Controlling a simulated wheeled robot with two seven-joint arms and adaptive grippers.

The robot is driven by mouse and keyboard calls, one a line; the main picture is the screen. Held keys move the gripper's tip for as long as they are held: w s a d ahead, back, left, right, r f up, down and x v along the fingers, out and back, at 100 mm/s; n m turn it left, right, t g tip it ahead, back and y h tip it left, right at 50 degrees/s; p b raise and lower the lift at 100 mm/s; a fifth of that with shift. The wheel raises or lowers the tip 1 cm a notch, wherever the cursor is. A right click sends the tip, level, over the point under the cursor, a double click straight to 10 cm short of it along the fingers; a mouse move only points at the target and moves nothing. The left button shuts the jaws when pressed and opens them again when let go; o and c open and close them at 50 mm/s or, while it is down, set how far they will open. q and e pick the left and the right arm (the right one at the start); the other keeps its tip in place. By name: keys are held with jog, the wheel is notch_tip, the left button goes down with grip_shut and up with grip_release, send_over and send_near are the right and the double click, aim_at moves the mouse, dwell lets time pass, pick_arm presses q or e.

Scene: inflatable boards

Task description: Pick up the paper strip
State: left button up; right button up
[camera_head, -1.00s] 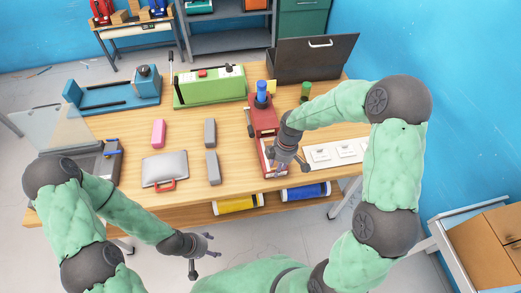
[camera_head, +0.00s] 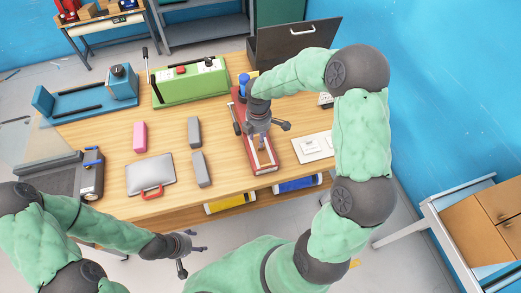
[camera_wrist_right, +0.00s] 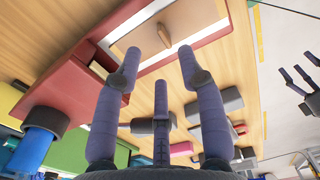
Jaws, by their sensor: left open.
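A red bench device (camera_head: 270,168) with a blue knob stands on the table, and my right gripper (camera_head: 268,134) hangs over it. In the right wrist view the device's red body (camera_wrist_right: 75,95) carries a tan plate with a small wooden peg and a narrow white strip (camera_wrist_right: 185,42) along it. I cannot tell for certain if this is the paper strip. My right gripper (camera_wrist_right: 159,66) has its fingers spread, with nothing between them. My left gripper (camera_head: 189,252) is open and empty, low in front of the table.
A silver case (camera_head: 150,174), grey blocks (camera_head: 201,169) and a pink block (camera_head: 140,136) lie left of the device. A green machine (camera_head: 190,82) and a dark open box (camera_head: 293,42) stand behind. White switch plates (camera_head: 312,147) lie to the right.

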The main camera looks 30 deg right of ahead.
aim_at(264, 159)
jog(key=f, duration=0.1)
jog(key=f+b, duration=0.1)
jog(key=f, duration=0.3)
jog(key=shift+s+d, duration=0.2)
jog(key=shift+s, duration=0.15)
grip_shut()
